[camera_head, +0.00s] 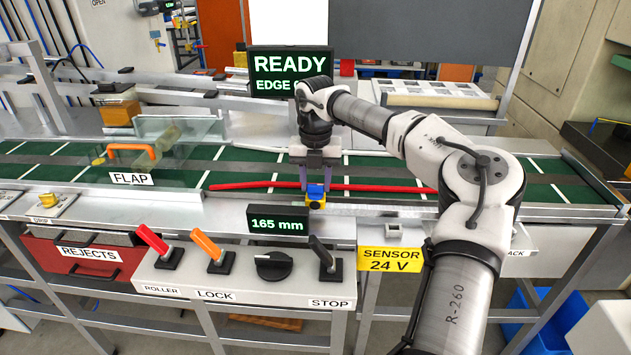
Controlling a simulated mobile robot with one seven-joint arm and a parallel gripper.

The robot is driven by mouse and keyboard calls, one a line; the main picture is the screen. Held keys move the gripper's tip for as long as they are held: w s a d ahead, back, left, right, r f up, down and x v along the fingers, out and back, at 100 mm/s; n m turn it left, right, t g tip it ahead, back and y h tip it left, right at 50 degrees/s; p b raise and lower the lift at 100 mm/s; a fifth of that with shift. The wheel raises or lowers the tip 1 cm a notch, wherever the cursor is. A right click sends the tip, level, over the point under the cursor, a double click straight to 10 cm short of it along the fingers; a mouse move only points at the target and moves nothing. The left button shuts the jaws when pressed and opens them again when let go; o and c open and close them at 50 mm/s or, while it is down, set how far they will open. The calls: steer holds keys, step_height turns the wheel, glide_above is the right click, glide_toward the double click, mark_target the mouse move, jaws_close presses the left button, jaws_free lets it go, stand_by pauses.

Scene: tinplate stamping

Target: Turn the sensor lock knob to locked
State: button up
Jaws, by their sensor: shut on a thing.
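A small blue knob (316,189) sits on a yellow sensor block (316,203) at the front rail of the green conveyor, just above the 165 mm display (278,224). My gripper (315,182) points straight down over the rail, and its two fingers are shut on the blue knob from left and right. The fingers hide part of the knob, and I cannot tell which way it is turned. A yellow sign reading SENSOR 24 V (390,260) hangs to the right below the rail.
A control panel in front holds a red lever (152,238), an orange lever (207,246), a black rotary knob (273,265) and a black lever (322,252). A red rod (380,188) lies along the belt behind the sensor. A clear flap with an orange handle (131,150) stands left.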

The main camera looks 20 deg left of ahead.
mark_target(316, 184)
stand_by(0.5)
steer(key=o, duration=1)
step_height(316, 184, up, 14)
steer(key=b, duration=0.1)
steer(key=shift+b, duration=0.3)
steer(key=shift+f, duration=0.1)
